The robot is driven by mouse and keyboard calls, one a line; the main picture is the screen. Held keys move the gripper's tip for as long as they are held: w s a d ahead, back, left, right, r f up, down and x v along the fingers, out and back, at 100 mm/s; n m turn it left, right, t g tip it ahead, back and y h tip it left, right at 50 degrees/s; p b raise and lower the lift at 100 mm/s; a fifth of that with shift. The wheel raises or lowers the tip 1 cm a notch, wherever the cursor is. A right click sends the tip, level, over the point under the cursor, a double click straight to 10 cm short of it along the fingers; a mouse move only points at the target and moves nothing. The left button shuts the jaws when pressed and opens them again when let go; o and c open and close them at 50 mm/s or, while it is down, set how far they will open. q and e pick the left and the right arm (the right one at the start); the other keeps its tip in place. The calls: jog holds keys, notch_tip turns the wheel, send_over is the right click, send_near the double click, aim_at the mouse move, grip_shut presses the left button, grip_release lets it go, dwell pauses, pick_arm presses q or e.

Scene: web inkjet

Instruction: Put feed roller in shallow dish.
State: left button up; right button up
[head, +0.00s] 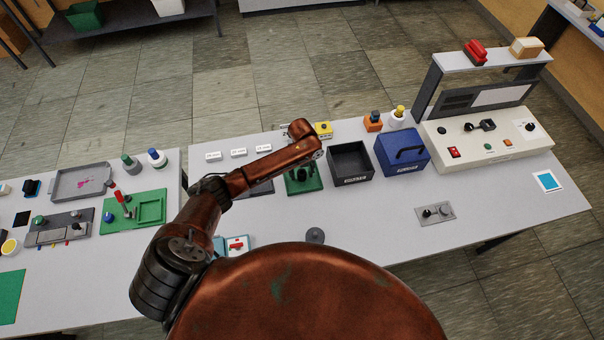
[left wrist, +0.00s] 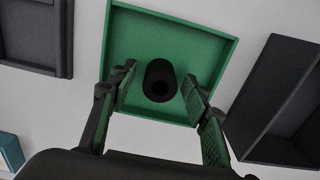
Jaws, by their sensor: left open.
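A black hollow feed roller (left wrist: 160,80) stands in the green shallow dish (left wrist: 215,52), its open end facing the left wrist camera. My left gripper (left wrist: 160,92) is open, with one finger on each side of the roller and gaps visible between them. In the head view the green dish (head: 316,184) is on the table under my left gripper (head: 301,174), and the arm hides part of it. The roller cannot be made out clearly there. My right gripper is not in view.
A black open bin (head: 351,176) and a blue box (head: 402,152) stand right of the dish. A dark grey tray (head: 262,188) lies left of it. A grey round piece (head: 315,235) lies nearer me. The table's front right is mostly clear around a small metal plate (head: 435,214).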

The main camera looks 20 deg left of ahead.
pick_arm(q)
notch_tip(320, 180, up, 12)
jog(key=shift+f, duration=0.2)
dwell(0.4)
